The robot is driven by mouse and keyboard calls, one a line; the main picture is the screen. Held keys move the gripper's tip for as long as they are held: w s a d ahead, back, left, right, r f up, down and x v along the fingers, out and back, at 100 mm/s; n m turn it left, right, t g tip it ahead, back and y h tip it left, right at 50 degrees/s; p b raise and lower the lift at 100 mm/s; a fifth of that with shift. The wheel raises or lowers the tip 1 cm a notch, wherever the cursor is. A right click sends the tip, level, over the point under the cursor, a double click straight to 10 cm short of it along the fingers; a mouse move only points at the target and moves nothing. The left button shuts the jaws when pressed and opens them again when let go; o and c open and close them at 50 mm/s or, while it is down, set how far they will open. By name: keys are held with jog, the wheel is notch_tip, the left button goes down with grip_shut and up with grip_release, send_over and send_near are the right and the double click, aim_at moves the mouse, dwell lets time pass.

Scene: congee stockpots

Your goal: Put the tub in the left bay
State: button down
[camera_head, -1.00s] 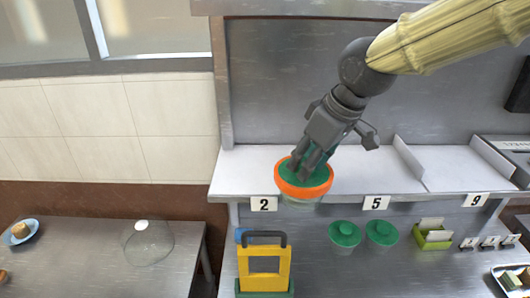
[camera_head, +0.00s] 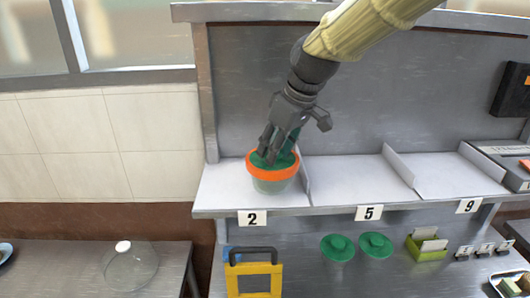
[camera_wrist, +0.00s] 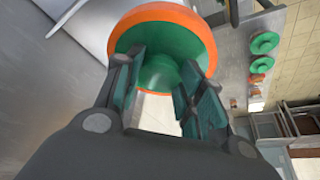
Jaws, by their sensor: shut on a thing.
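The tub (camera_head: 274,186) has a pale see-through body, an orange rim and a green lid. In the head view it is upright in or just above the left bay (camera_head: 224,188), the one labelled 2. I cannot tell whether its base touches the shelf. My gripper (camera_head: 275,155) comes down from above and is shut on the green top. In the wrist view the fingers (camera_wrist: 158,85) close on the green part inside the orange rim (camera_wrist: 130,22). The tub's underside is hidden.
A low divider (camera_head: 305,180) stands close to the tub's right side; another (camera_head: 398,165) separates bays 5 and 9. The middle bay (camera_head: 350,175) is empty. Below are a yellow-framed item (camera_head: 254,280), green lids (camera_head: 337,247) and a green holder (camera_head: 427,248).

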jog(key=w, duration=0.2)
jog(key=w+a+p, duration=0.1)
jog(key=w, duration=0.1)
jog(key=w+a+p, duration=0.1)
jog(key=w, duration=0.1)
jog(key=shift+a+f, duration=0.15)
notch_tip(320, 180, down, 3)
jog(key=shift+w+r+p, duration=0.1)
jog(key=shift+p, duration=1.1)
jog(key=shift+f, duration=0.45)
jog(key=shift+f, duration=0.15)
jog(key=c, duration=0.9)
grip_release()
jog(key=shift+r, duration=0.2)
jog(key=b+v, duration=0.3)
jog(key=v, duration=0.9)
jog(key=shift+b, duration=0.4)
